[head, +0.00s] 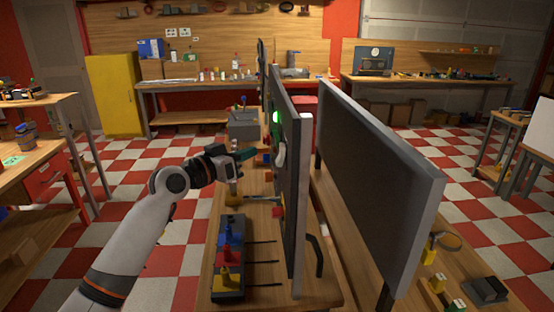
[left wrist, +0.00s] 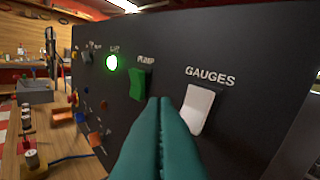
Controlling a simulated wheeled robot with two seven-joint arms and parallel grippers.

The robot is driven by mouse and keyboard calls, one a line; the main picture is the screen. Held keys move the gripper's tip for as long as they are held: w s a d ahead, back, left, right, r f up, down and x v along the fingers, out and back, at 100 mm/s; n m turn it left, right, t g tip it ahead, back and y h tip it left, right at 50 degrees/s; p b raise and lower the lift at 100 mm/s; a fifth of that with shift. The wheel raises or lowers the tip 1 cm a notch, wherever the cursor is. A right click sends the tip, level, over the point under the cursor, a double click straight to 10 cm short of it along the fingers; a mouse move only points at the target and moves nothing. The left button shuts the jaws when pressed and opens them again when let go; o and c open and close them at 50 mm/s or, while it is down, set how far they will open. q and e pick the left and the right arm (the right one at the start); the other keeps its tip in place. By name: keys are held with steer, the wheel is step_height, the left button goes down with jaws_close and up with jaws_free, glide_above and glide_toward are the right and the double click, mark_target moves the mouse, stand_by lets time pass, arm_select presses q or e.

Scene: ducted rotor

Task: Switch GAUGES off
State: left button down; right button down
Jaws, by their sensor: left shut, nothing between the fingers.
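The dark control panel (left wrist: 255,65) stands upright and fills much of the left wrist view; in the head view the panel (head: 297,190) shows nearly edge-on. The white rocker switch under the label GAUGES (left wrist: 197,108) is on its right part. I cannot tell for sure which way it is tilted. A green switch under PUMP (left wrist: 138,84) is to its left. My left gripper (head: 252,152) is shut and empty, its teal fingertips (left wrist: 160,102) in front of the panel, between the two switches in the picture. Whether they touch it is unclear.
A lit green lamp (left wrist: 111,62) is left of PUMP. Smaller coloured controls sit lower left on the panel. A block with blue, red and yellow parts (head: 229,245) lies on the bench in front. A second grey panel (head: 380,170) stands to the right.

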mark_target(278, 157)
arm_select(q)
steer(key=d, duration=0.1)
steer(key=d+f, duration=0.1)
steer(key=d, duration=0.1)
steer(key=shift+d+f, duration=0.2)
steer(key=shift+f, duration=0.1)
stand_by(0.4)
steer(key=shift+d, duration=0.1)
stand_by(1.4)
steer(key=shift+d+f+b, duration=0.15)
steer(key=shift+d+b, duration=0.15)
steer(key=shift+d+f, duration=0.2)
steer(key=shift+d, duration=0.2)
stand_by(0.7)
steer(key=shift+a+r, duration=0.2)
steer(key=shift+a, duration=0.25)
steer(key=shift+a+r, duration=0.2)
steer(key=shift+a, duration=0.25)
steer(key=shift+b, duration=0.3)
